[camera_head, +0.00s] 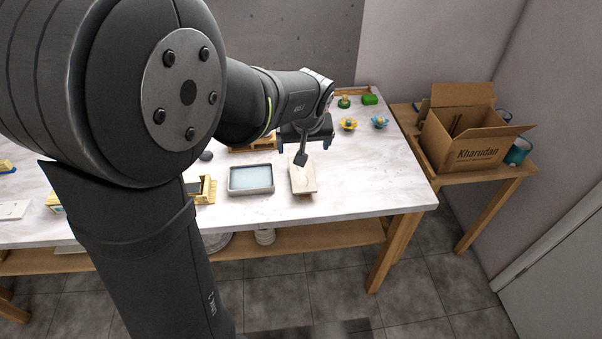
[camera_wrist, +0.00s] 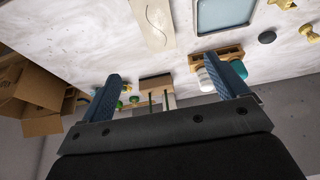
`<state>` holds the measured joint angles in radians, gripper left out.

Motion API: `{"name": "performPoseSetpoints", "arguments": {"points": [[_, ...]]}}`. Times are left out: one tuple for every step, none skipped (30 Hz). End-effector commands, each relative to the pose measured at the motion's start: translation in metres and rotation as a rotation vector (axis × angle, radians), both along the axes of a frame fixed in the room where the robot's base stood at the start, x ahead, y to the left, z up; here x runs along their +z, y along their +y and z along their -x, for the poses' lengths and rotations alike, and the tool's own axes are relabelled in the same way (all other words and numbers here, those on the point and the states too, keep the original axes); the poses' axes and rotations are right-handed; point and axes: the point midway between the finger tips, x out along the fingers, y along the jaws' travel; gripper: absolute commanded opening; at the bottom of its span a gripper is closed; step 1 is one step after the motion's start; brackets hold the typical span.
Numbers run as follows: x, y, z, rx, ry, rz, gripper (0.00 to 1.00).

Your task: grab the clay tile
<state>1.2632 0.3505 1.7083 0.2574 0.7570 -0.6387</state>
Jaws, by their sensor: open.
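The clay tile (camera_head: 303,177) is a pale beige slab lying on the white table, just right of a grey tray. It also shows at the top of the wrist view (camera_wrist: 153,22), with a thin wavy line on its face and its upper end cut off by the frame. My gripper (camera_head: 303,147) is above the table on the far side of the tile, and a dark square part under my wrist overlaps the tile's far end in the head view.
A grey tray (camera_head: 250,191) with pale blue content stands close left of the tile. A wooden holder (camera_wrist: 198,58) with cups shows near the right finger. Yellow and blue flower-like pieces (camera_head: 379,122) lie to the right. A cardboard box (camera_head: 476,153) stands on a side table.

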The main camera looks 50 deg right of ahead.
Motion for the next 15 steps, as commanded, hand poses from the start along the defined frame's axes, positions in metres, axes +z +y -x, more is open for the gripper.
{"name": "performPoseSetpoints", "arguments": {"points": [[-0.003,0.001,0.001,-0.004,-0.004,0.005,0.91],[-0.005,0.001,0.001,-0.004,-0.005,0.006,0.91],[-0.009,0.0,0.0,-0.004,-0.006,0.007,0.91],[-0.012,-0.001,-0.001,-0.004,-0.006,0.008,0.91],[-0.017,-0.002,-0.003,-0.004,-0.006,0.007,0.91],[-0.024,-0.004,-0.005,-0.003,-0.005,0.005,0.91],[-0.029,-0.006,-0.006,-0.003,-0.004,0.006,0.91],[-0.035,-0.007,-0.008,-0.002,-0.004,0.004,0.91],[-0.041,-0.009,-0.01,-0.001,-0.004,0.005,0.91],[-0.047,-0.011,-0.011,-0.002,-0.003,0.005,0.91],[-0.052,-0.012,-0.013,-0.001,-0.004,0.005,0.91],[-0.058,-0.014,-0.015,-0.001,-0.005,0.005,0.91],[-0.064,-0.016,-0.016,-0.002,-0.004,0.004,0.91],[-0.068,-0.017,-0.018,-0.002,-0.004,0.004,0.91],[-0.075,-0.019,-0.02,-0.003,-0.003,0.005,0.91]]}}
